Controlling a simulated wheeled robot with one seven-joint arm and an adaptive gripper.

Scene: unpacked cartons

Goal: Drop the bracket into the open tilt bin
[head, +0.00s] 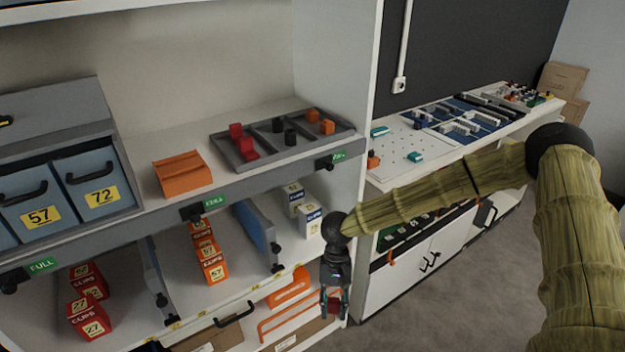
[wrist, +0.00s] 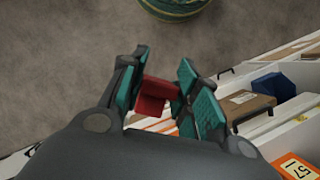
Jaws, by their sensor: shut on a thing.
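My gripper (head: 335,288) hangs low in front of the shelf unit, right of the lower shelf. It is shut on a small red bracket (head: 333,305). In the wrist view the red bracket (wrist: 151,104) sits between the teal finger pads of my gripper (wrist: 160,88); its shape is partly hidden. Blue-grey bins with black handles and yellow labels, 57 (head: 32,207) and 72 (head: 97,184), sit in a grey cabinet at the left, well away from my gripper. A dark gap shows above their fronts; I cannot tell how far each is tilted.
A grey divided tray (head: 283,151) with red, black and orange pieces and an orange box (head: 182,174) stand on the upper shelf. Clip boxes (head: 208,258) and blue dividers (head: 257,236) fill the lower shelf. A white upright panel (head: 342,95) separates a side counter. Floor (head: 440,320) is clear.

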